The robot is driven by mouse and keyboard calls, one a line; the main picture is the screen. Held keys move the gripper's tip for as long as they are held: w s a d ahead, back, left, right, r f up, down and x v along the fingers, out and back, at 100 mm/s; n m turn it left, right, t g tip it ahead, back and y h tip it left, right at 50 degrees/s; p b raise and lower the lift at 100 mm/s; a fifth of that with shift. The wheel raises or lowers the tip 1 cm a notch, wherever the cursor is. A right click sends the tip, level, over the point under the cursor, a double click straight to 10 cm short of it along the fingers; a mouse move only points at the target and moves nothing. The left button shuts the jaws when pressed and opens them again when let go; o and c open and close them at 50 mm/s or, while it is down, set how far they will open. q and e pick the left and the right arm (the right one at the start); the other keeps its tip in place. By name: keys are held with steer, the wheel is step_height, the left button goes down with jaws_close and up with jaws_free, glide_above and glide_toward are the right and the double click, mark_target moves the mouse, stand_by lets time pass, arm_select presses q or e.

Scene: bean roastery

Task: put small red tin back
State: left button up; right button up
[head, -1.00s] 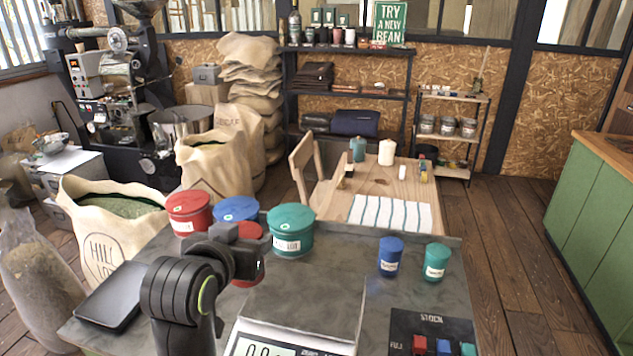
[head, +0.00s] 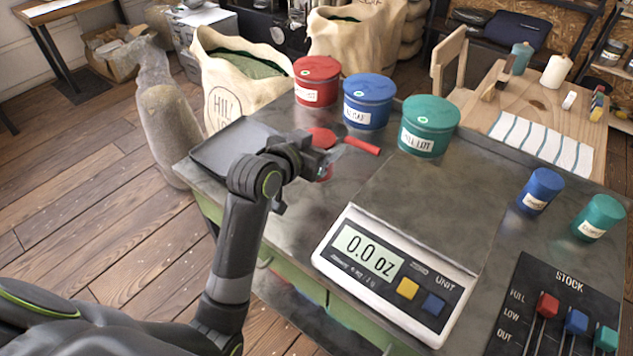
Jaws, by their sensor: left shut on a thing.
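The small red tin (head: 322,137) is at the left part of the dark counter. My left gripper (head: 322,160) is shut on it, with the jaws across its side. The red lid shows above the jaws and a little of the red body below them; the rest is hidden. I cannot tell whether its base touches the counter. A small blue tin (head: 540,191) and a small green tin (head: 598,218) stand upright at the right of the counter. My right gripper is not in view.
Large red (head: 317,84), blue (head: 368,104) and green (head: 428,128) tins stand along the back edge. A red-handled tool (head: 361,146) lies behind my gripper. A black tray (head: 228,150), a scale (head: 392,275) reading 0.0 oz and a stock slider panel (head: 545,300) share the counter.

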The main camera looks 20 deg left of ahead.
arm_select(q)
step_height(320, 180, down, 3)
steer(key=shift+s+f, duration=0.1)
steer(key=shift+f, duration=0.05)
steer(key=shift+d+f, duration=0.1)
steer(key=shift+f, duration=2.15)
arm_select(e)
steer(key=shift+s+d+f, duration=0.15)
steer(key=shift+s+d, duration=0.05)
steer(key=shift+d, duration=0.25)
arm_select(q)
steer(key=shift+f, duration=0.1)
steer(key=o, duration=1.2)
steer(key=shift+c, duration=0.2)
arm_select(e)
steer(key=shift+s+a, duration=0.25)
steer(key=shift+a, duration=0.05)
